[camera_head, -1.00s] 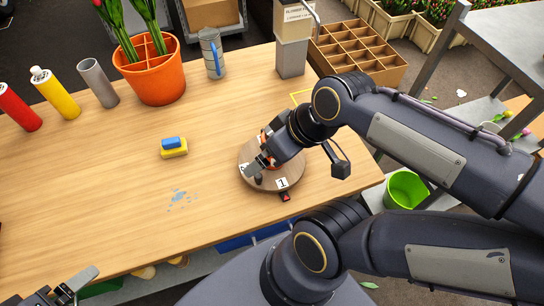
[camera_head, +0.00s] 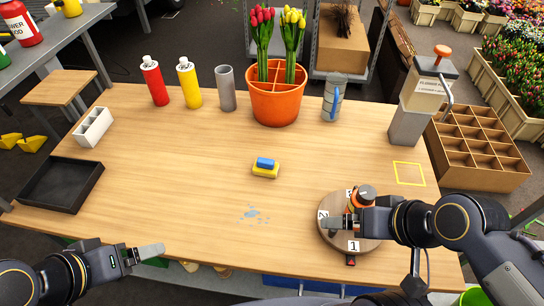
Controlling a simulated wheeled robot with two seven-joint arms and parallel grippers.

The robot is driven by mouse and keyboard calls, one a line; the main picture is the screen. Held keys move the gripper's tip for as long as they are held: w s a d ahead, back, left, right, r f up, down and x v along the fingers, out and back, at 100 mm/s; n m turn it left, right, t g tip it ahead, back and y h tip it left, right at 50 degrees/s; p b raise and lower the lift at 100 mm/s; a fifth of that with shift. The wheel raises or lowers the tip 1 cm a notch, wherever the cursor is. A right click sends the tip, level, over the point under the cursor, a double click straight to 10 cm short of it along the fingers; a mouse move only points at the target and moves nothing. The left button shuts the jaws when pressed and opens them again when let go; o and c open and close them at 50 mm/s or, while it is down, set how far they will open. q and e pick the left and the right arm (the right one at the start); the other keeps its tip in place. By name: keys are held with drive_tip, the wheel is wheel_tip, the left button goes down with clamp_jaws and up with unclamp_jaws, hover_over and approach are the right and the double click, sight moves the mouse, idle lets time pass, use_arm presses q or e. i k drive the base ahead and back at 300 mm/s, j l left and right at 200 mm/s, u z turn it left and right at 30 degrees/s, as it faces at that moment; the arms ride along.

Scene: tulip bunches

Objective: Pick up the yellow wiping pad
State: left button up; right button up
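The yellow wiping pad (camera_head: 265,172) lies on the wooden table with its blue top part (camera_head: 265,162) facing up. It sits near the middle, behind a patch of pale blue spots (camera_head: 252,213). My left gripper (camera_head: 148,252) is at the table's front left edge, well to the left of and nearer than the pad. Its fingers overlap, so its opening is unclear. My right gripper (camera_head: 338,222) is over the round numbered turntable (camera_head: 330,242), to the right of the pad, beside an orange and dark object (camera_head: 360,198). Whether it holds anything is unclear.
An orange pot (camera_head: 275,105) with tulips, a grey cup (camera_head: 226,88), yellow bottle (camera_head: 189,84) and red bottle (camera_head: 154,82) line the back. A black tray (camera_head: 60,186) and white holder (camera_head: 92,127) stand left. The table around the pad is clear.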

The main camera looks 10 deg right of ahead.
sight(263, 167)
drive_tip(key=j+u, duration=0.25)
drive_tip(key=u, duration=0.15)
drive_tip(key=i+j+u, duration=0.15)
drive_tip(key=u, duration=0.2)
